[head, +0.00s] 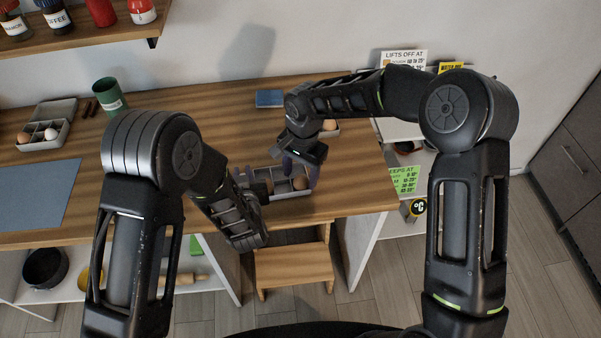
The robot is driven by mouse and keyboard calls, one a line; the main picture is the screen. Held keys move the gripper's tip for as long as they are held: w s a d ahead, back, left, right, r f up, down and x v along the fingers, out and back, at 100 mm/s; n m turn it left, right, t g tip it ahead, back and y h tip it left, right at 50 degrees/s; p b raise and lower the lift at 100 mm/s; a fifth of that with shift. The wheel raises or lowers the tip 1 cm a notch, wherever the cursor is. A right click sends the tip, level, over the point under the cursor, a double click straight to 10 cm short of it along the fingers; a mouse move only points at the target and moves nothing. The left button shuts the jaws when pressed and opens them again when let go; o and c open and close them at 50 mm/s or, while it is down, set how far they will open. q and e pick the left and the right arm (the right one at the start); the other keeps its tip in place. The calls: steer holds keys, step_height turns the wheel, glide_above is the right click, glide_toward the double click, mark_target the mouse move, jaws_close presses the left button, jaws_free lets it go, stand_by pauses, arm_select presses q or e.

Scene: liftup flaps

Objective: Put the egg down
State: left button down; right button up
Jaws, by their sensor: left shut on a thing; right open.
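A grey egg carton (290,193) with compartments sits near the front edge of the wooden table, below both grippers. A brown egg (300,183) lies in its right part. My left gripper (257,181) is at the left end of the carton, shut on another brown egg (268,187), mostly hidden by the gripper. I cannot tell whether this egg touches the carton. My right gripper (301,170) is open over the carton's right part, its purple fingers apart near the brown egg there.
A second carton (43,142) with eggs stands at the far left, behind a blue-grey mat (38,194). A green cup (109,95) and a blue box (270,98) stand at the back. A wooden stool (293,267) is below the table.

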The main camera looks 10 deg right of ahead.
mark_target(302, 176)
step_height(302, 176, up, 12)
steer(key=shift+s+d+r, duration=0.15)
steer(key=shift+s+d, duration=0.05)
steer(key=shift+d, duration=0.05)
stand_by(0.5)
stand_by(0.3)
arm_select(q)
steer(key=c, duration=1.3)
jaws_free()
steer(key=v, duration=1.2)
